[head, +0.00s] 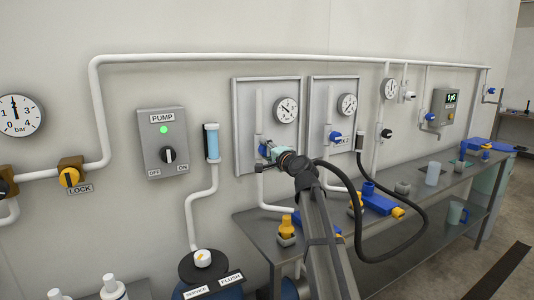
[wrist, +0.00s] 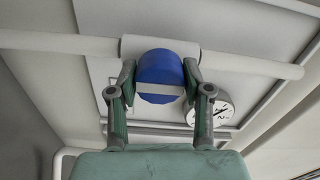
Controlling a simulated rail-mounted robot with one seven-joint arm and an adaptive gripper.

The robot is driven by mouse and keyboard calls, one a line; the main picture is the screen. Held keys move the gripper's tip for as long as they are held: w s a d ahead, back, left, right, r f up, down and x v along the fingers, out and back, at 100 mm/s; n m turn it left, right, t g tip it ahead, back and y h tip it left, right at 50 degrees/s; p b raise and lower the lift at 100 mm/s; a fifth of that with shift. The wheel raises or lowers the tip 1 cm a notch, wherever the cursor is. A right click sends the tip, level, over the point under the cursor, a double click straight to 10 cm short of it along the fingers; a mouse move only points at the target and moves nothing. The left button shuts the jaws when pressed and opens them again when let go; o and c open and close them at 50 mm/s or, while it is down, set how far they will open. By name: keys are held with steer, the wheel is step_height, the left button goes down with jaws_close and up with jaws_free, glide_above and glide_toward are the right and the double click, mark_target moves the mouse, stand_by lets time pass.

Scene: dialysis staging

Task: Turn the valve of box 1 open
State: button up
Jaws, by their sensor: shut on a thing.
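Box 1 (head: 240,105) is the left of two grey wall panels. Its label is hidden, but the panel to its right reads as box 2. Its blue valve knob (wrist: 160,68) is on a white pipe (wrist: 60,42). The knob's pale stripe lies roughly parallel to the pipe in the wrist view. My gripper (wrist: 160,80) is shut on the knob, one finger on each side. In the head view my gripper (head: 268,150) reaches the lower part of box 1 and mostly hides the knob.
Box 1's gauge (head: 286,109) is beside the pipe. Box 2 (head: 350,82) has its own blue valve (head: 335,137). A black hose (head: 420,225) loops near my arm. The grey bench (head: 250,221) below holds blue and yellow items. The pump panel (head: 162,130) is at left.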

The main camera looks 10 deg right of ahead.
steer(key=o, duration=1.2)
steer(key=shift+c, duration=0.2)
steer(key=v, duration=1.2)
steer(key=shift+r, duration=0.1)
